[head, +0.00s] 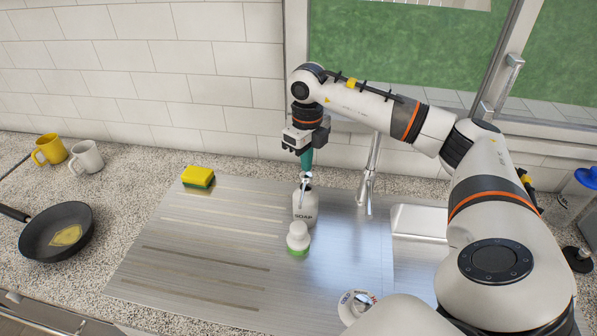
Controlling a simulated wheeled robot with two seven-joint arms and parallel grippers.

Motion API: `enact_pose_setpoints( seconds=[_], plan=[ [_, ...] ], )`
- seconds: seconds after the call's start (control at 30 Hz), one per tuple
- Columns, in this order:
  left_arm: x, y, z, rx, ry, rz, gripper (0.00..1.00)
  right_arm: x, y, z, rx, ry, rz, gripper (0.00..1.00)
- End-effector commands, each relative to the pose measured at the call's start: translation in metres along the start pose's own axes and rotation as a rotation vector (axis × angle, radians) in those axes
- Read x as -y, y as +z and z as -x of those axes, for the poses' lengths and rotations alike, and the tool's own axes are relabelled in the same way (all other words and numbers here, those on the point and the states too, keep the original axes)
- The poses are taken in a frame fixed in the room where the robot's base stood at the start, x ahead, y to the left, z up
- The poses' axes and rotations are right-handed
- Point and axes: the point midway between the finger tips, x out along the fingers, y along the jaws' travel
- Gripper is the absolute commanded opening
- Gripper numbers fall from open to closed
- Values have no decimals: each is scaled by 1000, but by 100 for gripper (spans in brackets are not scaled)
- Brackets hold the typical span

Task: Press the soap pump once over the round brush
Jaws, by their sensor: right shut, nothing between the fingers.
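A white soap bottle (305,208) with a pump top and the word SOAP on it stands upright on the metal drainboard, left of the tap. A round brush (298,240), white on top with a green lower edge, stands just in front of it. My right gripper (306,177) points down directly above the soap bottle. Its fingers are shut with nothing between them, and the tips are at the pump top. Whether they touch it I cannot tell. The gripper partly hides the pump head. My left gripper is not in view.
A yellow and green sponge (198,177) lies at the drainboard's back left. A pan (57,232) and two mugs (86,157) are on the left counter. A tap (370,170) and a sink basin (418,222) are on the right. A small white round item (347,309) lies in front.

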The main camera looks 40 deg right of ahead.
Motion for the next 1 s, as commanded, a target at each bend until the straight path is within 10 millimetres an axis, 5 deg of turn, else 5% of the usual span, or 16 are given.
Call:
enact_pose_setpoints(
  seconds=[0.37, 1.0],
  plan=[
    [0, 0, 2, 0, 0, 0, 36, 0, 0, 3, -2, 1, -1, 0],
    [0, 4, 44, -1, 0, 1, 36, 0, 0, 61, -3, 0, 0, 0]
  ],
)
